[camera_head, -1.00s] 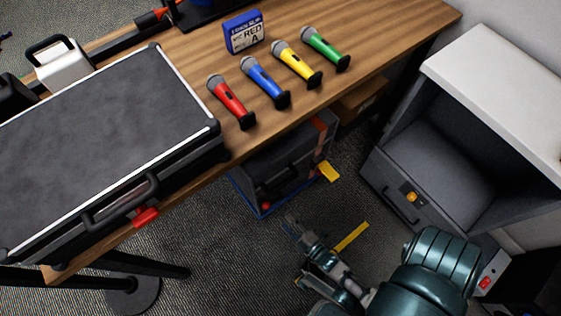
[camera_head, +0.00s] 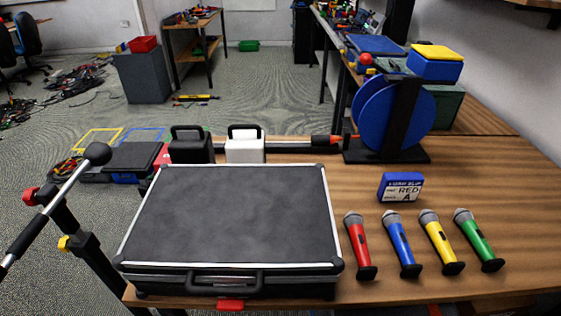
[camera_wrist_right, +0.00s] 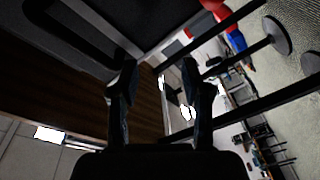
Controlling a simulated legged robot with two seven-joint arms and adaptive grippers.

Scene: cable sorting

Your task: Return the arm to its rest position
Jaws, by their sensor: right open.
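My right gripper (camera_wrist_right: 158,85) shows in the right wrist view with its two dark fingers spread apart. Nothing is held between them. Beyond the fingers are the dark underside of a table or shelf, table legs and the floor, turned on their side. No arm or gripper of mine is in the head view. My left gripper is in neither view.
A closed black case (camera_head: 235,215) lies on the wooden table (camera_head: 520,205). Red (camera_head: 359,245), blue (camera_head: 402,245), yellow (camera_head: 441,242) and green (camera_head: 479,240) microphones lie to its right, below a blue label box (camera_head: 401,187). A blue reel (camera_head: 395,112) stands behind.

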